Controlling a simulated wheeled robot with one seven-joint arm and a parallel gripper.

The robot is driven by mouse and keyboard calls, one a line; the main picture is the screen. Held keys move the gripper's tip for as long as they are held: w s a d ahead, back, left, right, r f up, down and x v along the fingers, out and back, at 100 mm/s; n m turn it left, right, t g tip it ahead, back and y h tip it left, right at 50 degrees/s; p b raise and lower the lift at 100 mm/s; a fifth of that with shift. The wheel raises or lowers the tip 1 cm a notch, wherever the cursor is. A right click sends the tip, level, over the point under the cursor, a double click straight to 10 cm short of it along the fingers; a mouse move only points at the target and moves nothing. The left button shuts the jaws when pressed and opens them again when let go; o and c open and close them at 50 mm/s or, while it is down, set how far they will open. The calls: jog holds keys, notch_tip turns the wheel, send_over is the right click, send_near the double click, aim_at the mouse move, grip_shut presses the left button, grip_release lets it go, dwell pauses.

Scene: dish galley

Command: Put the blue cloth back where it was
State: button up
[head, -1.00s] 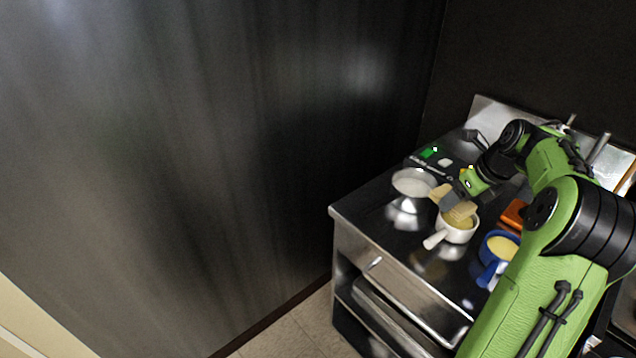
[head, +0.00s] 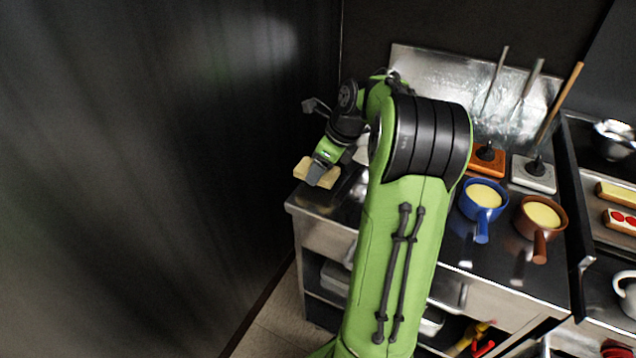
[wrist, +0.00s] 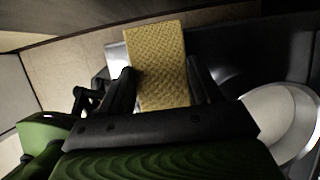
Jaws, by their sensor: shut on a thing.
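My gripper (head: 322,172) is shut on a yellow textured cloth (wrist: 158,60), which lies between its two dark fingers in the wrist view. In the head view the yellow cloth (head: 308,170) sticks out left of the gripper, near the left end of the steel counter (head: 320,207). It appears held above the counter, but I cannot tell the exact gap. No blue cloth shows in either view.
A blue pot (head: 483,196) and a brown pot (head: 541,216) with yellow contents stand right of my arm. Orange (head: 487,160) and white (head: 534,174) blocks sit behind them. A pale round pan (wrist: 282,120) is right of the gripper. A dark wall rises at left.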

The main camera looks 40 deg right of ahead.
notch_tip(320, 180, down, 3)
jog(key=shift+f+b, duration=0.15)
jog(key=shift+b, duration=0.45)
jog(key=o, duration=0.9)
